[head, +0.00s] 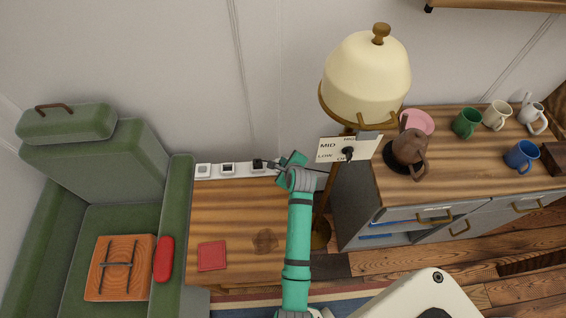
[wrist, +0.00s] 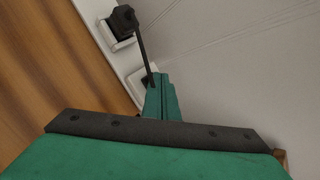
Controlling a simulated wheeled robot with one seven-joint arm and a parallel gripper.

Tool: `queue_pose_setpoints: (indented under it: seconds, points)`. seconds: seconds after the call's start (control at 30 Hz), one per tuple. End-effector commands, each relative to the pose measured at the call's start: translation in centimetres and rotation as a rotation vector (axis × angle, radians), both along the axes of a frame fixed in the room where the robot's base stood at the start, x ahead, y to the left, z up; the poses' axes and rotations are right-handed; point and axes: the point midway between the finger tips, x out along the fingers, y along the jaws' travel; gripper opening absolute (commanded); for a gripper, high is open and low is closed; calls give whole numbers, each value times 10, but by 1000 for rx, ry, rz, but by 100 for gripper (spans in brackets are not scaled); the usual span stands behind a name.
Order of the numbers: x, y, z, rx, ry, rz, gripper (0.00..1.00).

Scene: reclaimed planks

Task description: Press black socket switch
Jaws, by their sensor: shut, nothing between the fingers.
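A white socket strip (head: 214,171) runs along the wall behind the wooden table. One socket on it has a dark-rimmed face (head: 228,168); I cannot tell whether this is the black socket switch. A black plug (head: 258,163) sits in the strip further right, and it also shows in the wrist view (wrist: 122,21) with a dark cord leading from it. My green gripper (head: 284,163) is shut and empty at the right end of the strip. In the wrist view its fingertips (wrist: 158,80) lie over a white socket plate (wrist: 138,79) and hide part of it. Contact cannot be told.
A brass floor lamp (head: 365,82) with a LOW/MID dial card (head: 330,155) stands right of my gripper. A cabinet (head: 450,178) with mugs and a brown jug (head: 410,150) is further right. A green armchair (head: 90,190) stands left. A red square (head: 212,255) lies on the table (head: 230,215).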

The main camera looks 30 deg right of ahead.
Motion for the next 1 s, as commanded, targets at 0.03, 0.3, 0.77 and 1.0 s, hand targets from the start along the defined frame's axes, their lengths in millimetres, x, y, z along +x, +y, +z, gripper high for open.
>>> queue_pose_setpoints:
  seconds: [0.03, 0.3, 0.77, 1.0]
  points:
    - [0, 0, 1, 0, 0, 0, 0]
    - [0, 0, 9, 0, 0, 0, 0]
    - [0, -1, 26, -1, -2, -1, 0]
    - [0, -1, 47, -1, -3, 0, 0]
